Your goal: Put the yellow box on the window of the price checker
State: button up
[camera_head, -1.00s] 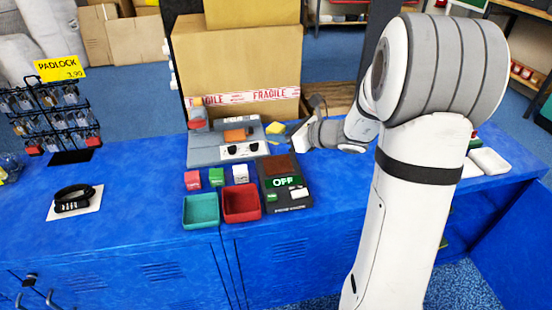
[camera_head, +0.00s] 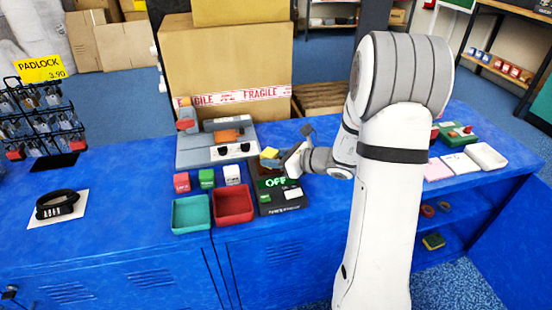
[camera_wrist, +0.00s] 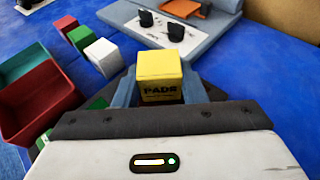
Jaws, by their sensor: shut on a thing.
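The yellow box (camera_head: 269,154) is held between the fingertips of my gripper (camera_head: 281,158), which is shut on it. In the wrist view the yellow box (camera_wrist: 160,76) sits upright between the fingers, its printed face toward the camera. The price checker (camera_head: 282,208) is a dark device on the blue counter with a lit green OFF display. The box and gripper are over or just behind its far end. Its window is mostly hidden behind my gripper in the head view. I cannot tell whether the box touches it.
A grey machine (camera_head: 190,155) with black knobs stands left of my gripper. Red, green and white blocks sit in front of it. A teal tray (camera_head: 190,229) and red tray (camera_head: 232,220) lie left of the checker. A large carton (camera_head: 225,70) stands behind.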

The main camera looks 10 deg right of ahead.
jog(key=shift+f, duration=0.1)
jog(key=o, duration=1)
jog(key=shift+o, duration=0.2)
